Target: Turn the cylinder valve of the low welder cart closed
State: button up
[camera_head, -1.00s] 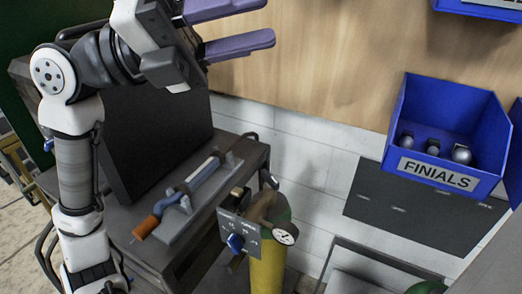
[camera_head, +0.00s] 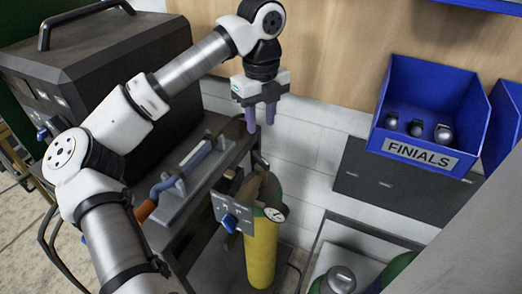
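The welder cart (camera_head: 222,172) is a dark cart with a black welder box (camera_head: 120,75) on it. A yellow cylinder (camera_head: 261,255) with a green top stands upright at its right end. A grey plate (camera_head: 222,207) with a blue knob (camera_head: 230,223) sits at the cylinder's top, beside a round white gauge (camera_head: 275,214). Which part is the cylinder valve is hard to tell at this size; the knob looks slanted. My gripper (camera_head: 261,122) points down above and behind the cylinder top, clear of it. Its two purple fingers are apart with nothing between them.
A torch-like tool with a blue body and orange end (camera_head: 146,210) lies on the cart. A blue FINIALS bin (camera_head: 421,155) is on the right, above a dark panel (camera_head: 372,185). More tanks (camera_head: 338,280) stand at the bottom right. My arm crosses the cart's left side.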

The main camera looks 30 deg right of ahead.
aim_at(261, 157)
notch_tip(261, 157, down, 11)
jog(key=p, duration=0.3)
jog(key=shift+c, duration=0.4)
grip_shut()
